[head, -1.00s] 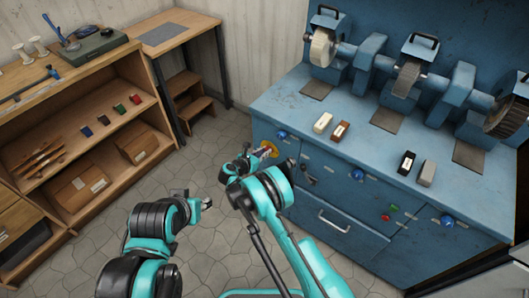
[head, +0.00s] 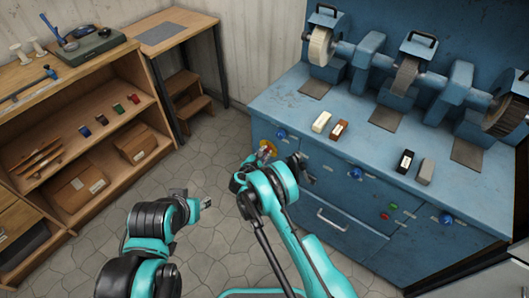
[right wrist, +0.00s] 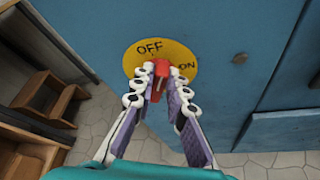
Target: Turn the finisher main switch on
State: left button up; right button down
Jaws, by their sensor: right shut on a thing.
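The finisher main switch is a red handle (right wrist: 161,72) on a yellow disc (right wrist: 182,57) marked OFF and ON, on the blue cabinet's side. My right gripper (right wrist: 160,82) is shut on the red handle, with a finger on either side. Which mark the handle points at I cannot tell.
Wooden shelves (head: 90,110) are at left. The floor (head: 190,160) between is clear.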

jog(key=shift+d+m+t, duration=0.1)
jog(key=shift+m+t, duration=0.2)
jog(key=shift+y, duration=0.3)
jog(key=c, duration=1.5)
grip_release()
jog(key=shift+c, duration=0.2)
jog(key=shift+s, duration=0.1)
jog(key=v, duration=0.7)
jog(key=shift+s, duration=0.2)
